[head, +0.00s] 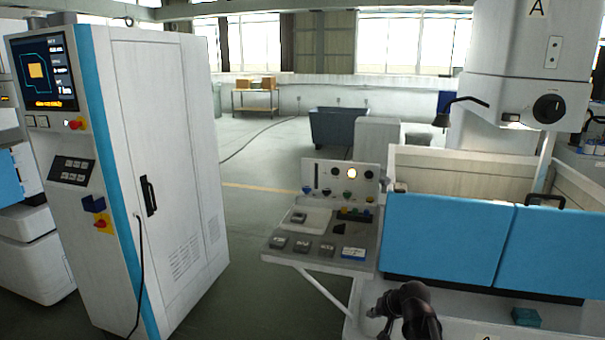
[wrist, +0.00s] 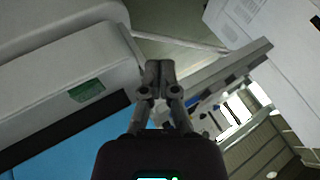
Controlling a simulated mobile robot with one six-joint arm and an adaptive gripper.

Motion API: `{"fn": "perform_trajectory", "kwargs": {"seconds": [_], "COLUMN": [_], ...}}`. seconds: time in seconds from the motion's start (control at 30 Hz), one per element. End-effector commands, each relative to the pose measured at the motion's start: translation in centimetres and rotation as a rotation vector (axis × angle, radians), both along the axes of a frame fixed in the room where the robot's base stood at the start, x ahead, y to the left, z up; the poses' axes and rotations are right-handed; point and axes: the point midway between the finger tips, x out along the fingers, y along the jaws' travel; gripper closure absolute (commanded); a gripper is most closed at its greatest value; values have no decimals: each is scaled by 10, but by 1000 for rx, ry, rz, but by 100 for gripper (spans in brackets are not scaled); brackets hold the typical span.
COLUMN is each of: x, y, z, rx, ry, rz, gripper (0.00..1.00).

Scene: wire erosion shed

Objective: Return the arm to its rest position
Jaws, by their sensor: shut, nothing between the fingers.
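My gripper (wrist: 160,72) is shut and empty in the wrist view, its two grey fingers together at the tips. In the head view my dark arm shows at the bottom, in front of the white machine's lower ledge (head: 465,325). It stands to the right of the slanted control panel (head: 340,277). No contact between my gripper and the machine or panel shows. The rest of my arm is out of view.
A machine with blue doors (head: 440,240) stands close on the right, a teal block (head: 525,317) on its ledge. A tall white cabinet (head: 180,130) stands left. Open floor (head: 255,210) lies between cabinet and panel. A dark bin (head: 338,127) stands behind.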

Motion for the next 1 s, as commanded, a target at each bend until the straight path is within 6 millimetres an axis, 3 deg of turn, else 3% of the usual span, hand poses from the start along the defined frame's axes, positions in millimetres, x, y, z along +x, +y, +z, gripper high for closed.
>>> {"fn": "perform_trajectory", "kwargs": {"seconds": [0.03, 0.2, 0.4, 0.6, 1.0], "x": [-21, -79, -127, -143, -142], "y": [12, 31, 33, 31, 31], "z": [0, -10, -10, -9, -9], "rx": [-53, -234, -399, -463, -464], "ry": [56, 243, 405, 465, 466], "rz": [49, 176, 252, 271, 272], "gripper": [100, 100, 100, 100, 100]}}
